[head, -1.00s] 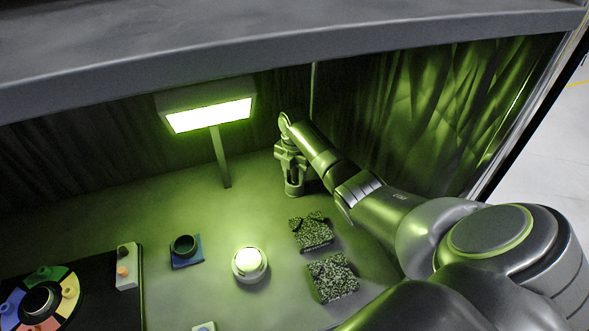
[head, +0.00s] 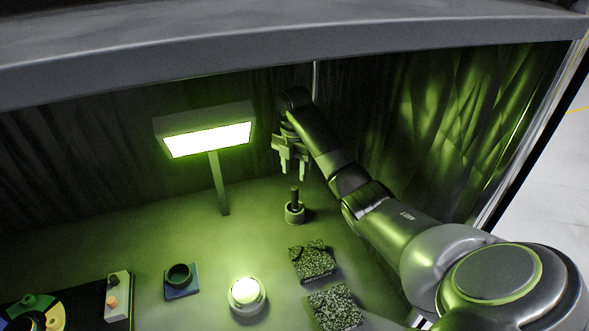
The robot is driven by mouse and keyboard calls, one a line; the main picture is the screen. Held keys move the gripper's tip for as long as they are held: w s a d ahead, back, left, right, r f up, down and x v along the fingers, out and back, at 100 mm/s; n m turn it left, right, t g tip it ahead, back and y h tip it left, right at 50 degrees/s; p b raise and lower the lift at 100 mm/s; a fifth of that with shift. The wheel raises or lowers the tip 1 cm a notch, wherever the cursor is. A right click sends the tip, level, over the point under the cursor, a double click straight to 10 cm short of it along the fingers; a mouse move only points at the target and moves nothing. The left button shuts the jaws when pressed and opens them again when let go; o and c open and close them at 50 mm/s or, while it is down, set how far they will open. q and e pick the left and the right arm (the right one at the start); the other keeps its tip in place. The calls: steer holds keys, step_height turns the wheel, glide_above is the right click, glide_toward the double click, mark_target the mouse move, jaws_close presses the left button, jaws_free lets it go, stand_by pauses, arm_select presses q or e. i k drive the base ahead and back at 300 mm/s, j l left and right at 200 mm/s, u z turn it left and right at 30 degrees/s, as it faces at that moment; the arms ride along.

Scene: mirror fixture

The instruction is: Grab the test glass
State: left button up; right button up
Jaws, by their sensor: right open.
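A small dark upright cylinder (head: 294,195), which looks like the test glass, stands in a short round holder (head: 294,213) on the table near the back. My right gripper (head: 291,176) is above it, pointing down, with its two fingers apart and nothing between them. A small gap shows between the fingertips and the top of the cylinder. The left gripper is out of view.
A lit lamp (head: 205,138) on a post stands to the left. Two speckled blocks (head: 312,262) (head: 335,306), a glowing round button (head: 247,293), a dark cup on a blue base (head: 181,278) and a coloured wheel (head: 36,308) lie in front. Dark curtains (head: 430,130) close the back.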

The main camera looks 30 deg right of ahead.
mark_target(179, 276)
steer(key=k+j, duration=1.15)
steer(key=k, duration=0.15)
